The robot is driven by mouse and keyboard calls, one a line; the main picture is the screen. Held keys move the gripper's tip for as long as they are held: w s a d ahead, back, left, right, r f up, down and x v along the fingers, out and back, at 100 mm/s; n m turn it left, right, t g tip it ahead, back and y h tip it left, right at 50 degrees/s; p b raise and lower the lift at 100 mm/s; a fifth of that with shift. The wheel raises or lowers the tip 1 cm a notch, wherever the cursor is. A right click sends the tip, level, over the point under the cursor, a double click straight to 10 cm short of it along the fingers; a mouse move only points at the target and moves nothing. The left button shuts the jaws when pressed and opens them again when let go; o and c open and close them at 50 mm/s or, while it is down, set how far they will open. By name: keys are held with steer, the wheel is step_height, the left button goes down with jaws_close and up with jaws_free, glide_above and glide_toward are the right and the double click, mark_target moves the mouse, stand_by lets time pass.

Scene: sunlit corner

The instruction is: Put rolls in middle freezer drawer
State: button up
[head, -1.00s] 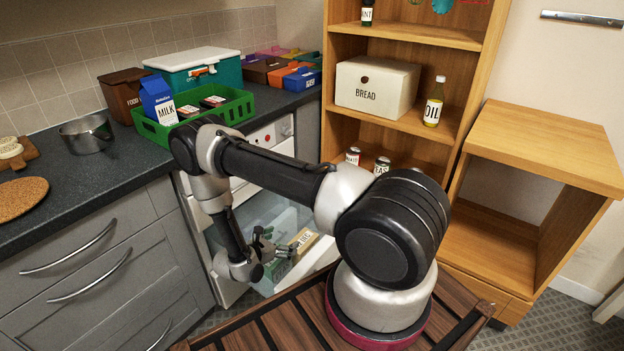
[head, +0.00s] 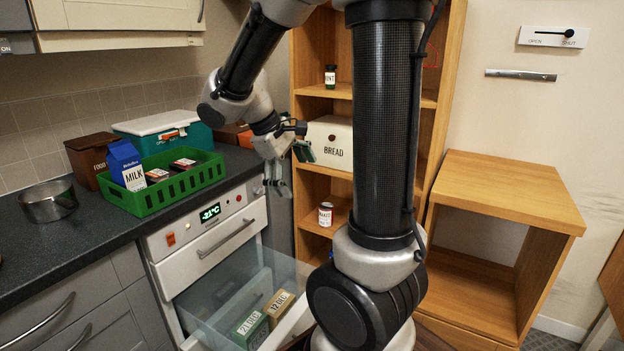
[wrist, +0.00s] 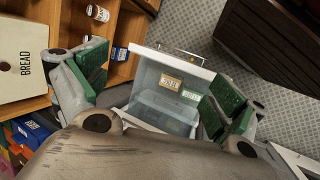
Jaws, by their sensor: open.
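An open, see-through freezer drawer (head: 212,301) sticks out below a closed white front with a handle. It also shows in the wrist view (wrist: 165,80). A green box (head: 249,330) and a tan box (head: 279,306) with date labels lie in it, side by side. My gripper (head: 288,166) is raised well above the drawer, near the bread bin. It is open and empty; its green-padded fingers are spread in the wrist view (wrist: 160,100). I cannot pick out any rolls. Whether this drawer is the middle one is unclear.
A green crate (head: 186,194) with a milk carton and dark packs stands on the counter, next to a steel pot (head: 48,202). A white BREAD bin (head: 328,140) sits on the wooden shelf. An OPEN/SHUT slider (head: 553,37) is on the wall.

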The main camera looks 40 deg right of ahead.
steer(key=s+a+r+m+t+y, duration=0.2)
steer(key=s+a, duration=0.1)
steer(key=s, duration=0.3)
steer(key=s+a+r+m+t+y, duration=0.1)
steer(key=s+a+r+t+y, duration=0.1)
steer(key=s, duration=0.5)
steer(key=shift+s+a+r+m+t+y, duration=0.15)
steer(key=shift+a+r+m+t+y, duration=0.25)
steer(key=shift+r+t+y, duration=0.25)
